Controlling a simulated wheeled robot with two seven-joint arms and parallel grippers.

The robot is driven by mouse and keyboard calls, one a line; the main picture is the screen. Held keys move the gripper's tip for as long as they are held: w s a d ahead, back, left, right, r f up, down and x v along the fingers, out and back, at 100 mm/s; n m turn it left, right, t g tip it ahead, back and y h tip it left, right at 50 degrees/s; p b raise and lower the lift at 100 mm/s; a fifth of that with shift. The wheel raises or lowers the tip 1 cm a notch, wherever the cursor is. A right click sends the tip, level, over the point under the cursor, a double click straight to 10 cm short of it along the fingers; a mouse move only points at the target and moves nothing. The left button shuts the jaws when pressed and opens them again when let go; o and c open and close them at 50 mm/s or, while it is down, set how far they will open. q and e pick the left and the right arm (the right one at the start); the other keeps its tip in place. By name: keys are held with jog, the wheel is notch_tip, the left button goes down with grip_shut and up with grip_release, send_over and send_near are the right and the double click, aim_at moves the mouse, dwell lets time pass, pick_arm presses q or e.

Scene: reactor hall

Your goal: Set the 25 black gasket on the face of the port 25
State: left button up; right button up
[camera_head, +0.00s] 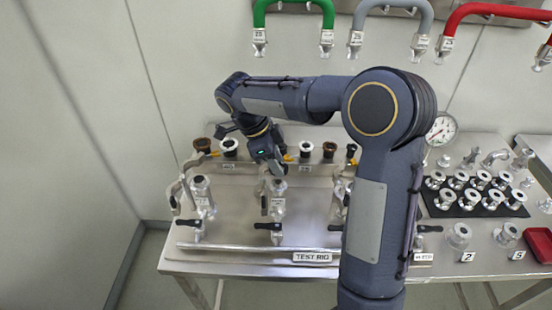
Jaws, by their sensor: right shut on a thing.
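My right gripper (276,172) points down over the test rig, just above the middle upright metal port (278,188). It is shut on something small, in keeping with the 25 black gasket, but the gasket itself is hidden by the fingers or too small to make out. Similar upright ports stand to the left (200,187) and right, the right one partly behind my arm. The port labels are too small to read surely, so I cannot tell which is port 25. My left gripper is not in view.
Behind the ports, a rail holds gaskets on posts, brown (202,145), white (306,147) and others. Black-handled clamps (268,226) sit in front of the ports. A black mat (434,207) with several metal fittings and a red tray (538,244) lie to the right.

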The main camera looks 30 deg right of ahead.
aim_at(276, 182)
jog(key=shift+f+b, duration=1.5)
jog(key=shift+f, duration=1.3)
jog(key=shift+f+b, duration=0.15)
jog(key=shift+b, duration=0.15)
jog(key=o, duration=1)
